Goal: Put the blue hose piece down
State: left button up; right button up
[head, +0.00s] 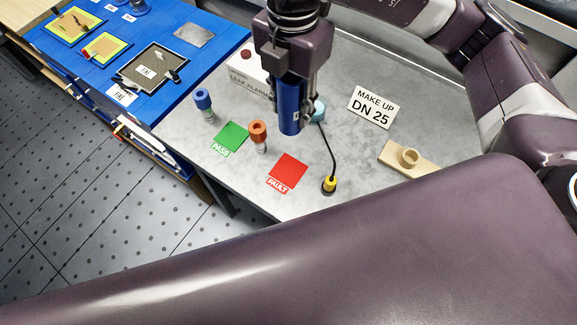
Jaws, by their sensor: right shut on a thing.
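My right gripper (292,84) comes down from the top middle and is shut on the blue hose piece (289,117). The hose piece is a dark blue cylinder, held upright with its lower end over the grey worktop (350,145). Its upper part is hidden between the fingers. I cannot tell whether its lower end touches the surface. My left gripper is not in view.
A green PASS pad (231,134), a red FAULT pad (288,170), an orange-topped fitting (258,131) and a blue-topped fitting (203,98) are nearby. A LEAK ALARM box (243,72), yellow-tipped cable (329,183), DN 25 sign (373,106) and beige block (396,153) surround them.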

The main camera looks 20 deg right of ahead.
notch_tip(320, 180, down, 19)
jog(key=m+p, duration=0.1)
jog(key=m, duration=0.1)
jog(key=shift+a+f+m+p, duration=0.1)
jog(key=shift+a+m+p, duration=0.05)
jog(key=shift+m+p, duration=0.25)
jog(key=shift+f, duration=0.15)
jog(key=shift+f, duration=0.1)
jog(key=shift+f, duration=0.15)
jog(key=o, duration=1.2)
jog(key=shift+o, duration=0.2)
